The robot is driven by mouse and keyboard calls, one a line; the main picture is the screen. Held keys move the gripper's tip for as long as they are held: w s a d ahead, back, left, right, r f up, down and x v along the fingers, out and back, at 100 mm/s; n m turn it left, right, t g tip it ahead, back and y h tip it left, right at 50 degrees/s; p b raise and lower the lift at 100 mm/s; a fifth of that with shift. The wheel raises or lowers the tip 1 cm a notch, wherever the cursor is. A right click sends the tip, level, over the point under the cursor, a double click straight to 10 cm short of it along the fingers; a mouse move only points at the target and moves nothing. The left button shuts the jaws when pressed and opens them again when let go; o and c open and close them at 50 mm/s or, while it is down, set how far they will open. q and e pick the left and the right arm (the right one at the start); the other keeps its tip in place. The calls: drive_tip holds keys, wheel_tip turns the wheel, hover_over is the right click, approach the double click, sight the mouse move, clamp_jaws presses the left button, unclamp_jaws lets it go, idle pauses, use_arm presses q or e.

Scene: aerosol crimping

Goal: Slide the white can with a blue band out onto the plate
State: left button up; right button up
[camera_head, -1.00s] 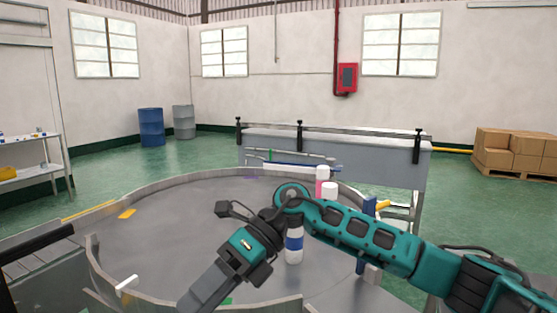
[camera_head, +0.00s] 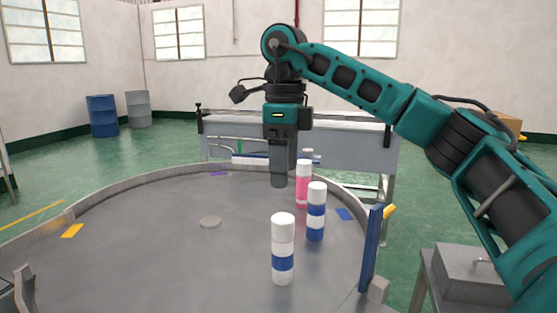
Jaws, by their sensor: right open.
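The white can with a blue band (camera_head: 283,232) stands upright at the front of the cluster on the round grey table. My right gripper (camera_head: 283,172) points down, open and empty, above and behind the white can with the blue band. Its fingers overlap each other in this view, and I see no contact with any can. My left gripper is not in view.
A blue can with white bands (camera_head: 316,222) and a pink can with a white top (camera_head: 302,190) stand close behind to the right. A blue upright post (camera_head: 372,250) stands at the table's right edge. The table's left and middle are largely clear.

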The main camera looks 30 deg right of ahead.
sight(284, 218)
drive_tip(key=shift+f, duration=0.5)
wheel_tip(284, 218, down, 11)
drive_tip(key=shift+r+b, duration=0.1)
drive_tip(key=shift+b, duration=0.6)
drive_tip(key=shift+f, duration=0.55)
drive_tip(key=shift+c, duration=0.2)
drive_tip(key=c, duration=1.2)
